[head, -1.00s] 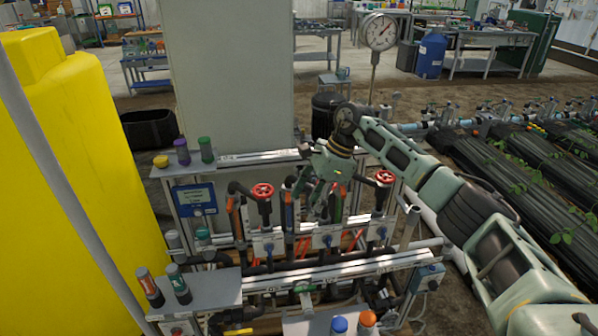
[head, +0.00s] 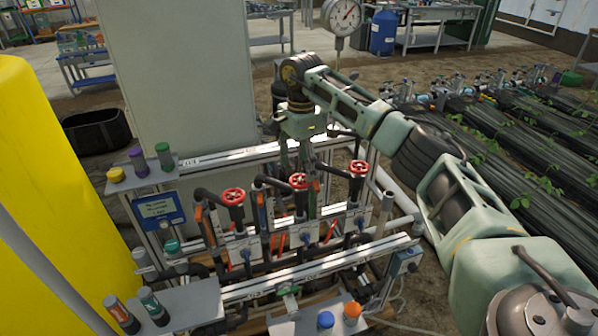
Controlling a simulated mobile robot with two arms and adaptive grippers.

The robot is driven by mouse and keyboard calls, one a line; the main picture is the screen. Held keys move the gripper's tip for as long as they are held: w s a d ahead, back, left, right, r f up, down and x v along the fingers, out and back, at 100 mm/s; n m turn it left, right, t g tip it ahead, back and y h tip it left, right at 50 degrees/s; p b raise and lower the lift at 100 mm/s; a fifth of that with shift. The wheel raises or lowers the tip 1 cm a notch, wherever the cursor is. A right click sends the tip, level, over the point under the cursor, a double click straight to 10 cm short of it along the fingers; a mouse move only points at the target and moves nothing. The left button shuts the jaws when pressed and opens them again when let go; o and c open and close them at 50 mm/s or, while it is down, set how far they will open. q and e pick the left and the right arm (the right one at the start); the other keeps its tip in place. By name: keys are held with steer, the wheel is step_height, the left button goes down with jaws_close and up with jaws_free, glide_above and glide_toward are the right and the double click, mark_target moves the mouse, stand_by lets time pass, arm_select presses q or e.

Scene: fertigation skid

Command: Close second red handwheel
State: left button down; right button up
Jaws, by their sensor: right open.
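Three red handwheels sit in a row on dark valves of the skid. The left one (head: 233,196) and the right one (head: 359,167) are in plain view. The second red handwheel (head: 299,181) is in the middle. My right gripper (head: 299,166) points down at the second handwheel, its fingers open just above or behind the wheel. I cannot tell whether the fingers touch it. My left gripper is not in view.
The grey cabinet (head: 185,75) stands behind the skid and a yellow tank (head: 50,180) at left. A pressure gauge (head: 342,16) rises at the back. A front shelf holds bottles, including a blue-capped one (head: 325,320). Dark pipes crowd around the valves.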

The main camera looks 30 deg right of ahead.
mark_target(300, 180)
step_height(300, 180, down, 4)
steer(key=shift+w+r, duration=0.15)
steer(key=shift+r, duration=0.1)
steer(key=shift+a+f, duration=0.1)
steer(key=shift+f, duration=0.05)
steer(key=shift+c, duration=0.9)
steer(key=c, duration=0.4)
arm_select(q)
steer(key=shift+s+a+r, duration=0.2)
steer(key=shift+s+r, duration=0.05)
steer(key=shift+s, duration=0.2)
arm_select(e)
steer(key=c, duration=0.5)
